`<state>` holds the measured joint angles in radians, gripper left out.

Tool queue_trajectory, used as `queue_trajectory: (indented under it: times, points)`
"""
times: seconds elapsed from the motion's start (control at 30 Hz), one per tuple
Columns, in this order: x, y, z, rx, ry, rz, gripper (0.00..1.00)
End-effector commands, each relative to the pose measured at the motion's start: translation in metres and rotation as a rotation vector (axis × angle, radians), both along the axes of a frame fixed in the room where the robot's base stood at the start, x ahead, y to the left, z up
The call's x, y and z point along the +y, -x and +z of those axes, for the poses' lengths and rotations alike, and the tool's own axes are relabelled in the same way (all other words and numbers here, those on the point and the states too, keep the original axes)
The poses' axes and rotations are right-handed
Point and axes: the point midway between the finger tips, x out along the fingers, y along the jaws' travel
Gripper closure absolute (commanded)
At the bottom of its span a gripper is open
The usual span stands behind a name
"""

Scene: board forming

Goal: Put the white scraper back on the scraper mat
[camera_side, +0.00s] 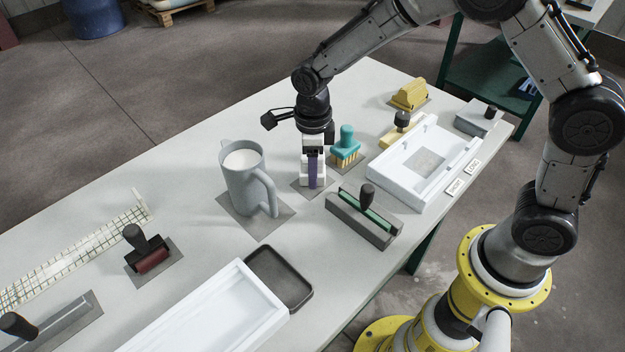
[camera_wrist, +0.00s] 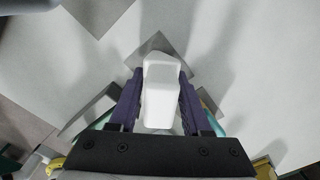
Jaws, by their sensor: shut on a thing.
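The white scraper (camera_wrist: 161,88) is between the two purple fingers of my gripper (camera_wrist: 160,100) in the wrist view. My gripper (camera_side: 313,172) is shut on it and points straight down in the side view. The white scraper (camera_side: 305,172) shows on both sides of the near finger, low over a small grey mat (camera_side: 313,196). In the wrist view the mat (camera_wrist: 158,41) shows as a grey diamond beyond the scraper, which covers part of it. I cannot tell whether the scraper's lower edge touches the mat.
A grey jug of white liquid (camera_side: 240,185) stands close left on its own mat. A teal-handled brush (camera_side: 346,146) is close behind to the right. A grey block with a black-knobbed green tool (camera_side: 365,215) lies in front. A white mould (camera_side: 425,160) lies further right.

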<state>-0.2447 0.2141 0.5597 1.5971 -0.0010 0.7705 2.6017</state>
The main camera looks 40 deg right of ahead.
Motion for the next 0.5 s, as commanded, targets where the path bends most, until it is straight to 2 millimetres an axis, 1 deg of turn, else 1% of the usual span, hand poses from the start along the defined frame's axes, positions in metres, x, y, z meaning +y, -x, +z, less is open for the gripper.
queue_trajectory:
  times: [0.17,0.2,0.27,0.3,0.4,0.5]
  points:
    - [0.0,-0.0001,-0.0033,0.0,0.0,0.0,1.0]
    - [0.0001,-0.0002,-0.0037,0.0,0.0,0.0,0.5]
    - [0.0001,-0.0002,-0.0035,-0.001,-0.001,0.0,0.39]
    - [0.0001,-0.0002,-0.0035,-0.001,-0.001,0.0,0.32]
    - [0.0001,-0.0002,-0.0035,0.0,0.0,0.0,0.17]
    - [0.0,-0.0001,-0.0035,0.0,0.0,0.0,0.17]
